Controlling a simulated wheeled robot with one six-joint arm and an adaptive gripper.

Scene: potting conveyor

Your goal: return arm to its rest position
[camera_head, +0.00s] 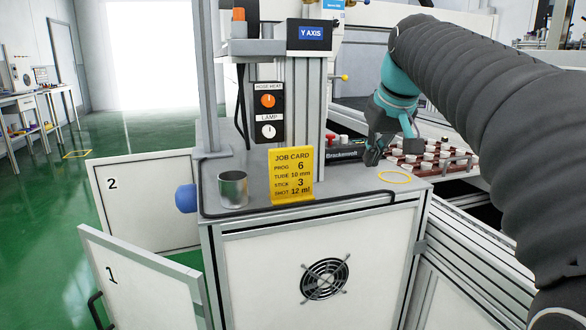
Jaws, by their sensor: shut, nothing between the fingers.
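My arm (470,90) comes in from the right edge, covered in a dark ribbed sleeve, with a teal wrist section. My gripper (373,160) points downward at its end, over the right rear of the machine's grey top. It is shut and holds nothing. A yellow ring mark (394,178) lies on the top just right of the fingertips. I cannot tell whether the fingertips touch the surface.
A metal cup (233,189) and a yellow job card (292,176) stand on the cabinet top (340,193). A knob panel (267,115) and a Y AXIS column (310,60) rise behind. A tray of small parts (436,158) is right of the gripper. Doors 1 (140,285) and 2 (145,205) stand open.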

